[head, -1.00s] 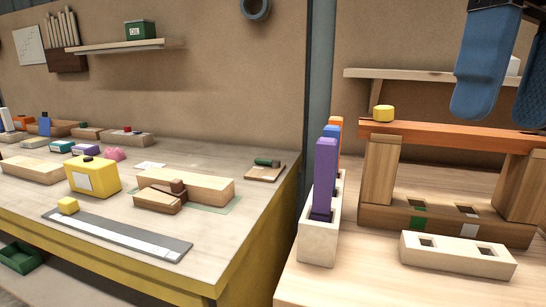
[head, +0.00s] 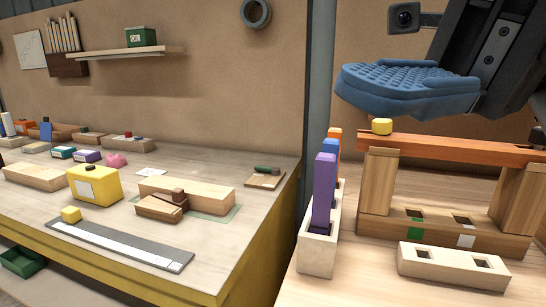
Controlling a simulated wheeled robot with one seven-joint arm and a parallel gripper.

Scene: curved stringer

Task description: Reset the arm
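My gripper (head: 408,88) is at the upper right of the head view, above the right-hand workbench. A textured blue finger pad lies sideways over the left part of an orange beam (head: 450,146). The other finger is hidden, so I cannot tell how far apart they are. The orange beam lies across two upright wooden blocks (head: 380,185) on a brown base with square holes (head: 440,236). A small yellow block (head: 382,126) sits on the beam's left end, just below the blue pad.
A white holder (head: 318,245) with upright purple, blue and orange pieces stands left of the beam. A pale block with two holes (head: 453,266) lies in front. The left bench (head: 110,205) carries a yellow box (head: 94,183), wooden blocks and a grey strip (head: 120,246).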

